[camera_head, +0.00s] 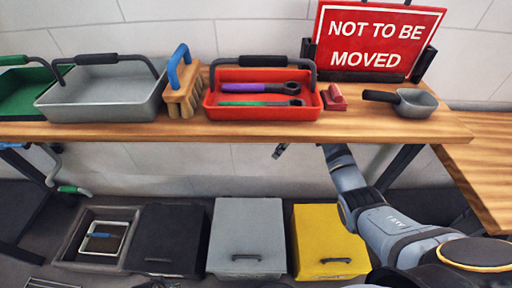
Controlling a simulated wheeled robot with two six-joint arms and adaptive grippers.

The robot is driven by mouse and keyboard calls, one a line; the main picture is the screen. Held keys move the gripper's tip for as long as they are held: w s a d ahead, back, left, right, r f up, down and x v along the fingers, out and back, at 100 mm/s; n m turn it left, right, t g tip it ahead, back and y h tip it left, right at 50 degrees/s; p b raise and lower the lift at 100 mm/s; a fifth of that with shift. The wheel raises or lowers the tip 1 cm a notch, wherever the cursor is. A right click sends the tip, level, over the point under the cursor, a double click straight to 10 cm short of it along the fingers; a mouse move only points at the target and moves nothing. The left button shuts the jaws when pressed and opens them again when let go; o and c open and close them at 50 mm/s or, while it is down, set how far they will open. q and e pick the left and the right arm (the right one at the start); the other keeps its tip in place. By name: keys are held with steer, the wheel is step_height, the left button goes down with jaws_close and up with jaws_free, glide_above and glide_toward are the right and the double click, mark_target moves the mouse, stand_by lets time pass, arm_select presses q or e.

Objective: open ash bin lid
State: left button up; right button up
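A row of bins stands on the floor below the bench. One has a black lid (167,238), one a grey lid (247,236) and one a yellow lid (330,240), all shut and each with a bar handle near its front edge. No label shows, so I cannot tell which is the ash bin. A bin at the left (77,243) is open, with a framed piece inside. My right gripper (280,151) is just below the bench's front edge, above and behind the grey lid, touching no lid. Its fingers are too small to read. My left gripper is not in view.
The wooden bench (380,130) overhangs the bins. A second bench (485,165) stands right.

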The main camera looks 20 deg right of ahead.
steer(key=w+a+f+n+h+b, duration=0.1)
steer(key=a+n, duration=0.3)
steer(key=a, duration=0.6)
steer(key=shift+a+n, duration=0.25)
steer(key=shift+n, duration=0.05)
steer(key=shift+w, duration=0.1)
jaws_close()
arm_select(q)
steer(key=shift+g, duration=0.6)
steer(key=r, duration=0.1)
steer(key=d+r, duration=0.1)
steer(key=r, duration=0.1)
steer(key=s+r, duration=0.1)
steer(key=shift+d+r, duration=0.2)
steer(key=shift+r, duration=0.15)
arm_select(e)
jaws_free()
